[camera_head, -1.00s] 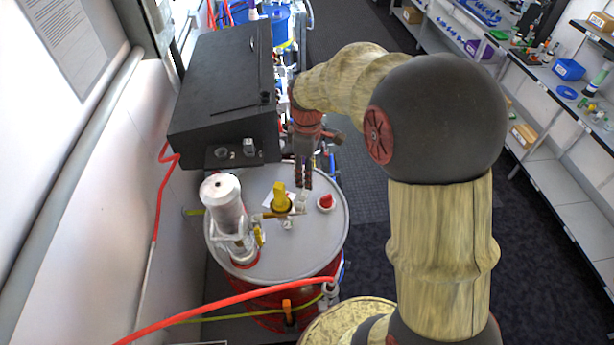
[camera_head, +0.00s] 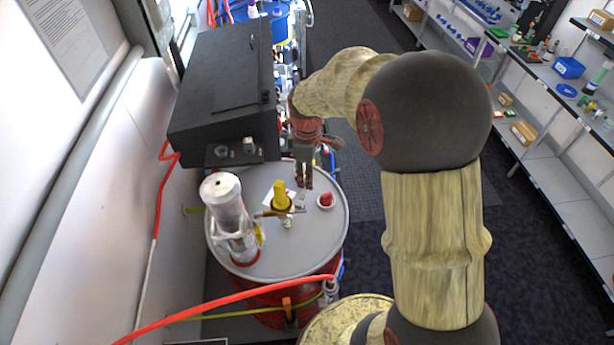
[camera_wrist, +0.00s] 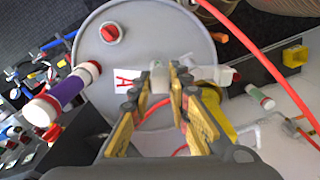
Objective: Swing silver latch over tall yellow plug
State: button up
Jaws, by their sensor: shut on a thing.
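The tall yellow plug (camera_head: 281,196) stands upright on the grey drum lid (camera_head: 325,232). In the wrist view the yellow plug (camera_wrist: 213,98) is partly hidden behind my right-hand finger. The small silver latch (camera_head: 299,202) is right beside the plug, on its right side in the head view, and not over its top. My gripper (camera_head: 304,184) reaches down from above at the latch. In the wrist view my gripper (camera_wrist: 155,79) is shut on the pale silver latch (camera_wrist: 158,72), which shows between the fingertips. The fingers hide part of it.
A red cap (camera_head: 326,200) sits right of the plug. A black box (camera_head: 222,95) rises behind, close to my wrist. A red hose (camera_head: 230,303) crosses in front of the drum.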

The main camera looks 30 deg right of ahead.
grip_shut()
jog(key=shift+d, duration=0.1)
jog(key=m, duration=0.1)
jog(key=s+m+b, duration=0.1)
jog(key=shift+d+m, duration=0.3)
jog(key=shift+s+d+m+b, duration=0.1)
jog(key=shift+s+m+b, duration=0.55)
jog(key=shift+m, duration=1.15)
jog(key=shift+s+d+m+b, duration=0.1)
jog(key=shift+s+m+b, duration=0.2)
jog(key=shift+s+m, duration=1)
jog(key=shift+s+m+b, duration=0.25)
jog(key=shift+m+b, duration=0.25)
jog(key=shift+m, duration=1.8)
jog(key=o, duration=0.7)
grip_release()
jog(key=shift+s, duration=0.1)
